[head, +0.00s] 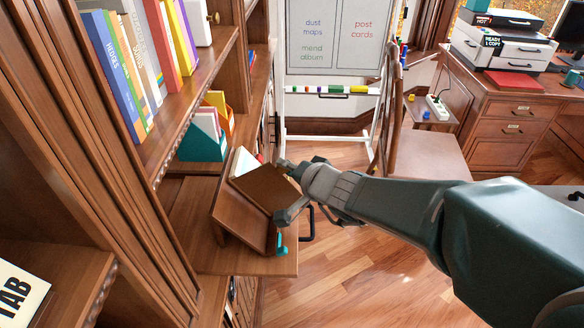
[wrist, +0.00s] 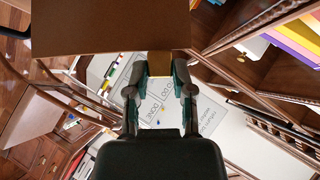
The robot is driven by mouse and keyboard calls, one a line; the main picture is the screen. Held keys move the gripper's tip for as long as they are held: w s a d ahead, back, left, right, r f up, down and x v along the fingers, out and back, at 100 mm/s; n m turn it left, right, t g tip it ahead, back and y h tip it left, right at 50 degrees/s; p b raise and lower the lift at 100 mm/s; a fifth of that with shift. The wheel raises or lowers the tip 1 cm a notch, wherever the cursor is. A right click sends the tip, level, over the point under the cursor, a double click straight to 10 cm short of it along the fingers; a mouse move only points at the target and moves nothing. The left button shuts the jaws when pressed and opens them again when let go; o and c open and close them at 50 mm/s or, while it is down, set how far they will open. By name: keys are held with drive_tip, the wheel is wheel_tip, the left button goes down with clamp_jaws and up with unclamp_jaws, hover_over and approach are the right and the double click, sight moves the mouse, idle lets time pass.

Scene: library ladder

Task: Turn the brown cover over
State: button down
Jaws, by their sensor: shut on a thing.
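The brown cover (head: 266,187) is a flat dark panel, tilted up over a sloping wooden stand (head: 243,213). White pages (head: 244,163) show behind its upper left edge. My gripper (head: 287,190) is at the cover's right edge in the head view. In the wrist view the cover (wrist: 110,27) fills the upper left, and my gripper (wrist: 160,66) is shut on a tan piece at its near edge. The exact contact is partly hidden by the fingers.
The stand sits on a pull-out shelf (head: 200,240) of the bookcase, with a teal piece (head: 281,239) at its lower right. Upright books (head: 110,70) and a teal file box (head: 203,142) are to the left. A whiteboard (head: 335,35) and chair (head: 425,150) stand behind.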

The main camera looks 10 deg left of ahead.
drive_tip(key=shift+d+f, duration=0.1)
drive_tip(key=shift+f, duration=0.2)
drive_tip(key=c, duration=0.8)
unclamp_jaws()
drive_tip(key=shift+o, duration=0.2)
drive_tip(key=shift+w+r, duration=0.1)
drive_tip(key=v, duration=1.1)
drive_tip(key=shift+s+d+r, duration=0.15)
drive_tip(key=shift+s+d, duration=0.05)
drive_tip(key=shift+s, duration=0.1)
